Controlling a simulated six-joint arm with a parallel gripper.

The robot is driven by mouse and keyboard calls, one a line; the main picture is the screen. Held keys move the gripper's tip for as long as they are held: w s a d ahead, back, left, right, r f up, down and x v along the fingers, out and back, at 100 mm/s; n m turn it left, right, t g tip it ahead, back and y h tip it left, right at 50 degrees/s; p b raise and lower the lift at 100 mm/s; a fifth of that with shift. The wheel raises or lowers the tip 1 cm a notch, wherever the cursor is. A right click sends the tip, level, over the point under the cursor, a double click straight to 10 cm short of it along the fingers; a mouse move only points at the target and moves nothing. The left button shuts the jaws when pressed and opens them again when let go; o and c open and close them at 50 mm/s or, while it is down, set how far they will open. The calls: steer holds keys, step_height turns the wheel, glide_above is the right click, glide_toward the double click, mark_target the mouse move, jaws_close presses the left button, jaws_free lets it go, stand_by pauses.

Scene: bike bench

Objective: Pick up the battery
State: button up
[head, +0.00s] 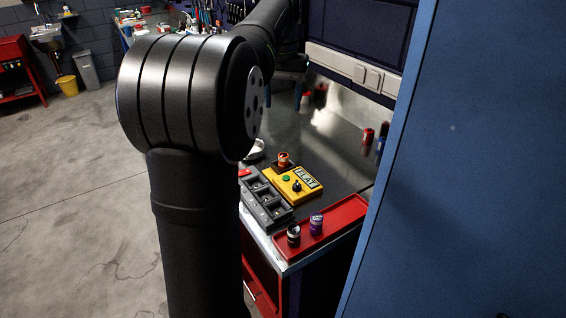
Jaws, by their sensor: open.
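Two small upright cylinders that look like batteries stand at the red tray (345,217) on the bench's near end: a dark one with a pale band (293,236) and a purple one with a white mark (316,224). A third, reddish-brown cylinder (283,160) sits at the back of the yellow tester (302,186). Which one is meant, I cannot tell. My gripper (297,96) is small and partly hidden behind my arm at the bench's far part. It is open, away from these cylinders, with nothing seen in it.
A grey slotted holder (265,200) lies left of the tester. A blue panel (465,170) closes off the right side. A red cylinder (306,101) stands farther back. The metal bench top (335,150) behind the tester is mostly clear. My arm hides the bench's left part.

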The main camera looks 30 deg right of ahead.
steer(key=w+d+f+m, duration=0.5)
steer(key=w+f+m, duration=0.1)
steer(key=m, duration=0.4)
glide_above(284, 154)
steer(key=f, duration=1.2)
steer(key=shift+s+f, duration=0.2)
steer(key=shift+s, duration=0.15)
steer(key=shift+w+a+f, duration=0.1)
steer(key=shift+w+f, duration=0.05)
steer(key=shift+f, duration=1.25)
steer(key=shift+w+a+f, duration=0.1)
steer(key=shift+w+f, duration=0.05)
steer(key=shift+f, duration=1.25)
jaws_close()
steer(key=shift+d+r, duration=0.1)
